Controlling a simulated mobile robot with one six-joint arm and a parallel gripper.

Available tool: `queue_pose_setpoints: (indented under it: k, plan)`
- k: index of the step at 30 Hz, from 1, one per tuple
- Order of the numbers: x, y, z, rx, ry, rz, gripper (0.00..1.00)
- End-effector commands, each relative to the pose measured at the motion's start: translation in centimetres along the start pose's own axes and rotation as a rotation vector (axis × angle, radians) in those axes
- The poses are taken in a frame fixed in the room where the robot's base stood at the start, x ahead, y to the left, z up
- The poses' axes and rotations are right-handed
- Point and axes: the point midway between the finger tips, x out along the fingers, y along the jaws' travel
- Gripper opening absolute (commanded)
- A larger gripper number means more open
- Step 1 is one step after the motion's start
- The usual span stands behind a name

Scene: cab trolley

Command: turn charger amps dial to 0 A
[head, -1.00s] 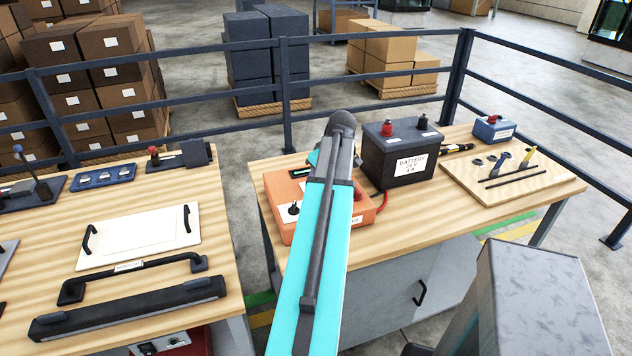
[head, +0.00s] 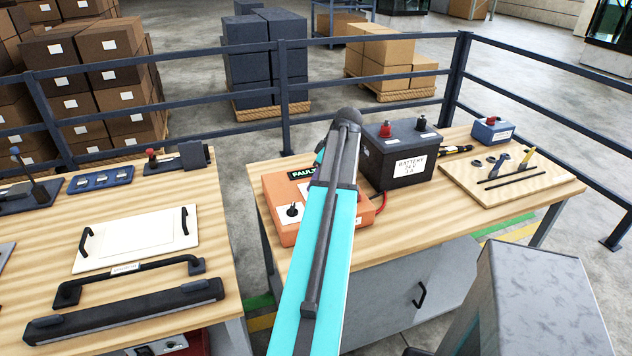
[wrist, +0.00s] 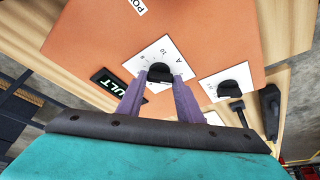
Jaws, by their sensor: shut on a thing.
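The orange charger (head: 275,187) stands on the right-hand wooden bench. Its amps dial (wrist: 160,70) is a black knob on a white plate marked "A" and "10" in the wrist view. My gripper (wrist: 160,78) has its two purple fingers on either side of this knob and is shut on it. The fingers and knob hide part of the scale, so the exact setting cannot be read. In the head view my arm covers the dial and the gripper.
A second black knob (wrist: 233,89) sits beside the dial on its own white plate. A "FAULT" sign (head: 303,173) is at the charger's back edge. A dark battery (head: 398,155) stands close on the right, with a red cable between.

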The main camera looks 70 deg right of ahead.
Motion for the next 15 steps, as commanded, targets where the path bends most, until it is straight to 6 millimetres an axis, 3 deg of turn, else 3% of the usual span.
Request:
queue_pose_setpoints:
  k: [3, 4, 6, 15]
  plan:
    - [-0.01, 0.01, 0.29, 0.001, -0.007, 0.0, 0.1]
    - [-0.01, 0.01, 0.29, 0.001, -0.007, 0.0, 0.38]
    - [-0.01, 0.01, 0.25, 0.001, -0.006, 0.0, 0.5]
    - [0.0, 0.0, 0.06, 0.0, -0.002, 0.0, 0.52]
